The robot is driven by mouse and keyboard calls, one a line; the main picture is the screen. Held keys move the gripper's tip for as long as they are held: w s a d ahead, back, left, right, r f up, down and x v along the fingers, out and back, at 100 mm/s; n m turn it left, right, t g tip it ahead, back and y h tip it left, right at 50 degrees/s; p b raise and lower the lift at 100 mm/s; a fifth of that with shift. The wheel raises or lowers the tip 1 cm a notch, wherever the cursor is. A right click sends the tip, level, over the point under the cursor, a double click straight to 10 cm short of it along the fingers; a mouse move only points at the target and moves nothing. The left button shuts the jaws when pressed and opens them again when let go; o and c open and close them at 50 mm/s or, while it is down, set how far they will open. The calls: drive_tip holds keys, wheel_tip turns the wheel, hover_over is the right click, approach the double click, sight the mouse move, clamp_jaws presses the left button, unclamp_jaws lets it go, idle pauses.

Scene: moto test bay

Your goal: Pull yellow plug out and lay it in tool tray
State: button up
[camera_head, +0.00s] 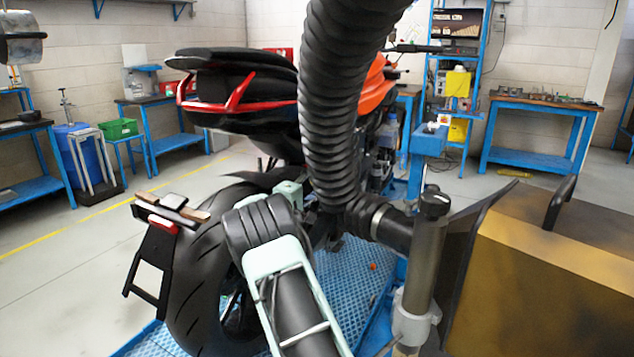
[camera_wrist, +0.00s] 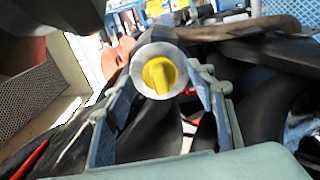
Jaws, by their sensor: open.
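The yellow plug (camera_wrist: 160,75) sits in the middle of a round grey metal end (camera_wrist: 178,52) in the wrist view, with its raised grip facing me. My gripper (camera_wrist: 163,88) is open, with one finger on each side of the plug and metal end. I cannot tell whether the fingers touch the metal end. In the head view the plug is not visible, and my pale green arm covers part of the area beside the rear wheel. I cannot make out a tool tray in either view.
A motorcycle (camera_head: 235,90) stands on a blue perforated platform (camera_head: 335,275), its rear wheel (camera_head: 195,285) close to my arm. A thick black corrugated hose (camera_head: 335,90) hangs in front. A dark yellow box-like body (camera_head: 550,270) fills the lower right. Blue workbenches (camera_head: 535,118) stand behind.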

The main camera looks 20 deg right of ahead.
drive_tip(key=shift+b, duration=0.4)
clamp_jaws()
idle(0.4)
drive_tip(key=b+v, duration=0.4)
drive_tip(key=v, duration=0.2)
drive_tip(key=shift+b, duration=0.3)
idle(0.7)
